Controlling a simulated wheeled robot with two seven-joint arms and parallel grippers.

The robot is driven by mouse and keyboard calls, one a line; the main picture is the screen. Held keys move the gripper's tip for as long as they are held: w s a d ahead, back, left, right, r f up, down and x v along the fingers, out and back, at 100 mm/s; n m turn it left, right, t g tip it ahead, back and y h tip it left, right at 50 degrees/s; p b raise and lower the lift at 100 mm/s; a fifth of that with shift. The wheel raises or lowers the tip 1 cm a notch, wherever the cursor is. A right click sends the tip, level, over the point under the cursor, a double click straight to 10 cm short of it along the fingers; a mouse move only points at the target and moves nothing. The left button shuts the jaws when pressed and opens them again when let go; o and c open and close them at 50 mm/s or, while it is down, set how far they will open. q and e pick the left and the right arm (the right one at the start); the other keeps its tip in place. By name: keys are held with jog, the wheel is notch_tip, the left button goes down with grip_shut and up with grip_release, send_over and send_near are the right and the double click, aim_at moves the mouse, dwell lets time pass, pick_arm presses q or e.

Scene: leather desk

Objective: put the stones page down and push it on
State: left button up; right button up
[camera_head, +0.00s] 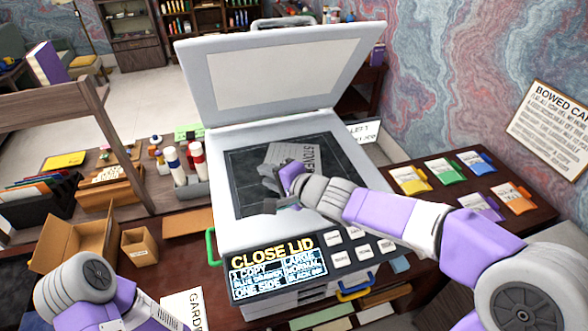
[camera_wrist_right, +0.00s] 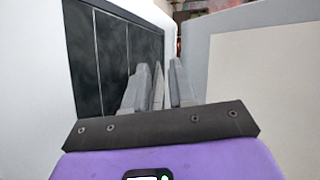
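The stones page (camera_head: 299,155) is a grey sheet over the dark glass (camera_head: 240,180) of a copier, with large letters visible on its upper side. I cannot tell whether it touches the glass. My right gripper (camera_head: 279,180) is at the page's near left edge, its fingers closed around that edge. In the right wrist view, a thin pale sliver (camera_wrist_right: 158,88), seen edge-on, stands between the fingers of that gripper (camera_wrist_right: 160,85). The copier lid (camera_head: 285,75) is raised. My left arm shows at the lower left; its gripper is out of view.
The copier's display (camera_head: 278,269) reads "CLOSE LID", with buttons (camera_head: 350,245) beside it. Coloured folders (camera_head: 410,178) lie on the right. Glue sticks (camera_head: 185,160), an open cardboard box (camera_head: 80,240) and a small box (camera_head: 139,246) stand on the left. A sign (camera_head: 550,125) hangs on the wall.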

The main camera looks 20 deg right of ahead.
jog(key=p+v, duration=0.3)
jog(key=v, duration=0.4)
jog(key=shift+s+d, duration=0.2)
jog(key=shift+s, duration=0.05)
jog(key=shift+r+p, duration=0.15)
jog(key=shift+p, duration=0.2)
notch_tip(320, 180, up, 7)
jog(key=s+d+p, duration=0.1)
jog(key=s+p, duration=0.1)
jog(key=p, duration=0.3)
jog(key=shift+s+d, duration=0.15)
jog(key=shift+d, duration=0.05)
